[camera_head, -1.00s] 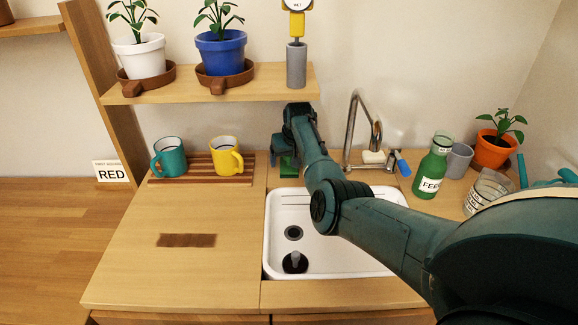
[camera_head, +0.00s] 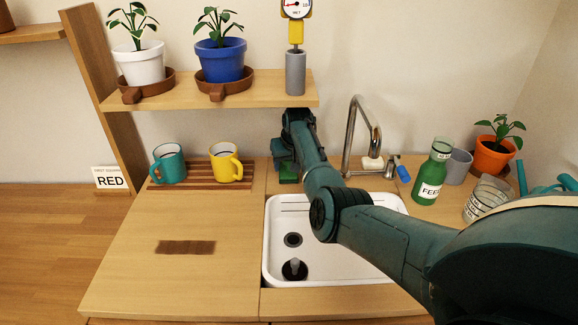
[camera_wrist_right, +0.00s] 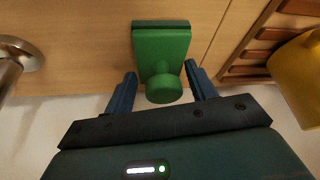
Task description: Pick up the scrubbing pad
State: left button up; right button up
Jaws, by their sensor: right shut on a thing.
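The scrubbing pad (camera_wrist_right: 162,45) is green, with a darker strip along its far edge and a round green knob. In the right wrist view it sits between the fingers of my right gripper (camera_wrist_right: 162,82), which is shut on its knob. I cannot tell whether the pad touches the counter. My left gripper is not in view.
The white sink (camera_head: 330,262) lies in front. A faucet (camera_head: 350,135) stands to the right. A yellow mug (camera_head: 224,163) and a teal mug (camera_head: 168,164) stand on a slatted rack at the left. A shelf (camera_head: 255,92) with plants is above. The left counter is mostly clear.

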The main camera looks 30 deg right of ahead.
jog(key=shift+s+a+p, duration=0.25)
jog(key=shift+s+p, duration=0.2)
jog(key=shift+s, duration=0.35)
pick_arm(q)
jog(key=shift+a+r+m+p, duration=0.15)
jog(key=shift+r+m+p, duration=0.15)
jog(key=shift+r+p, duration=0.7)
pick_arm(e)
jog(key=s+a, duration=0.1)
jog(key=s, duration=0.4)
jog(key=s+a, duration=0.2)
jog(key=s, duration=0.3)
jog(key=s+a, duration=0.1)
jog(key=s, duration=0.4)
jog(key=shift+s+a, duration=0.3)
